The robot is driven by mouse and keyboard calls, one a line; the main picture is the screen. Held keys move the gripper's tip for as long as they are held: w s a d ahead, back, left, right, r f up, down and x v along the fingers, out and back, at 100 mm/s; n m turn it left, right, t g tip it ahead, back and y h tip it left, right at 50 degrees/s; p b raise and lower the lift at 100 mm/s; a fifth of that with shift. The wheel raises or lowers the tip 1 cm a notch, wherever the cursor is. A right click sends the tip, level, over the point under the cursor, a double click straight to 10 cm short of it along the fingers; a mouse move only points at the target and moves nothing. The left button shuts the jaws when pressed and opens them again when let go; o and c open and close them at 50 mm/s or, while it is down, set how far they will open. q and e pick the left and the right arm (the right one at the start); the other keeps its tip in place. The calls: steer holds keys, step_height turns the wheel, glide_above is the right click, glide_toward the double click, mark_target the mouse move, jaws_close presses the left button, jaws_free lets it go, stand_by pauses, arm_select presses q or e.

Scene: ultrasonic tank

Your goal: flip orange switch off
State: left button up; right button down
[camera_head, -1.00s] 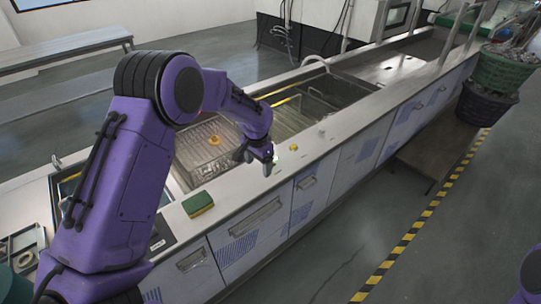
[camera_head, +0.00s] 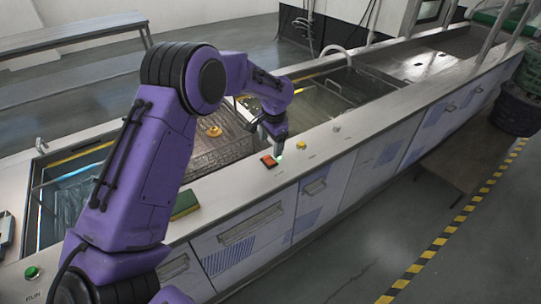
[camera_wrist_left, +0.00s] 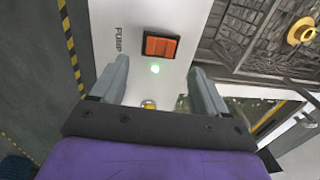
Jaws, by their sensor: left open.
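The orange switch (camera_head: 269,161) is a rocker in a dark frame on the counter's front rim. In the left wrist view the orange switch (camera_wrist_left: 160,47) lies ahead of and between the fingers, beside the printed word PUMP, with a lit green light (camera_wrist_left: 155,69) just below it. My left gripper (camera_head: 276,148) hangs over the rim right by the switch. In the left wrist view my left gripper (camera_wrist_left: 160,82) has its two fingers wide apart with nothing between them. They look apart from the switch. My right gripper is not in view.
A yellow-green sponge (camera_head: 185,205) lies on the rim to the left. Tanks with a wire basket (camera_head: 208,151) lie behind the rim. A yellow knob-like piece (camera_head: 214,131) sits on the basket. A green button (camera_head: 32,272) is at the lower left.

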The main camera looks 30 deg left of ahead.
mark_target(269, 159)
arm_select(q)
steer(key=f, duration=0.3)
steer(key=f+p, duration=0.1)
steer(key=f, duration=0.1)
steer(key=shift+w+a+f, duration=0.15)
steer(key=shift+a, duration=0.25)
steer(key=shift+f, duration=0.65)
steer(key=c, duration=1.1)
steer(key=shift+o, duration=0.2)
steer(key=shift+a+r+g+h+p, duration=0.2)
steer(key=shift+g+h+p, duration=0.1)
steer(key=shift+h+p, duration=0.25)
steer(key=shift+w+a+f+g+h, duration=0.2)
steer(key=shift+f+g+h, duration=0.1)
steer(key=shift+h, duration=0.45)
steer(key=shift+r, duration=0.1)
